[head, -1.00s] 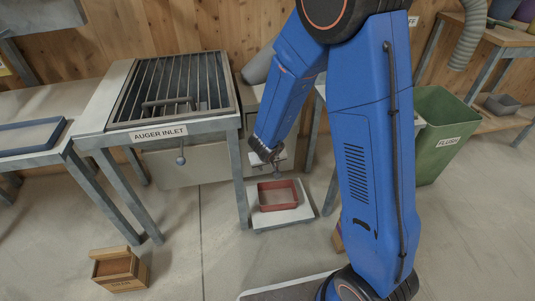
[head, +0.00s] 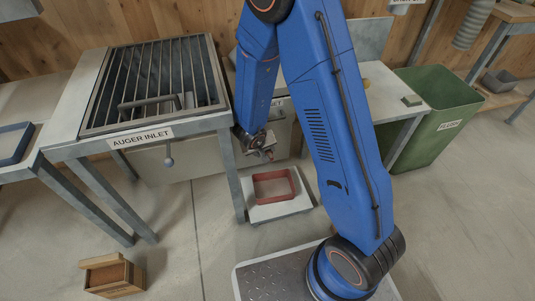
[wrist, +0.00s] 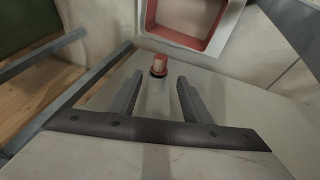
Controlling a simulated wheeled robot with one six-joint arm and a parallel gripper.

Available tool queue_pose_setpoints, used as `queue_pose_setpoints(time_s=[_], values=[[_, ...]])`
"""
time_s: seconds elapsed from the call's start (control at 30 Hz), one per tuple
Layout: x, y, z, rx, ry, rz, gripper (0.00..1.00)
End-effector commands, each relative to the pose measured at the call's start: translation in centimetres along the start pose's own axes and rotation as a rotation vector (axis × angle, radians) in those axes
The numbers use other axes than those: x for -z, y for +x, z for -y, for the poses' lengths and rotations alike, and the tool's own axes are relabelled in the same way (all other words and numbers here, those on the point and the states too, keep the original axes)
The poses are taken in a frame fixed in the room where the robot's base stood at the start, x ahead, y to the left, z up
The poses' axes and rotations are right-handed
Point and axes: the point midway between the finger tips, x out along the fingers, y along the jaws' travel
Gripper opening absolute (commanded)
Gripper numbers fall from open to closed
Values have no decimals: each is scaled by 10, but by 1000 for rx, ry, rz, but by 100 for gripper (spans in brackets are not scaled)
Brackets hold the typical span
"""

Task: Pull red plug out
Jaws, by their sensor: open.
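My gripper (wrist: 160,76) is open, with one finger to each side of the plug's line. The fingertips are close to the plug, and I cannot tell whether either touches it. In the head view my gripper (head: 264,152) is low beside the auger inlet table's right leg, above the red tray. A small red spot shows at its tip, too small to tell apart.
The red tray (head: 274,173) stands on a low pale platform (head: 285,208). The auger inlet grate (head: 120,75) is on the left, with a wooden box (head: 112,274) on the floor in front. A green flush bin (head: 428,140) stands right.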

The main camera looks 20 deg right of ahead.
Motion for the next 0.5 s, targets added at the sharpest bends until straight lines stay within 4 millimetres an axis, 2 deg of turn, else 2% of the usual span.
queue_pose_setpoints(time_s=[0.5], values=[[-1, 70, 0, 0, 0, 2, 44]])
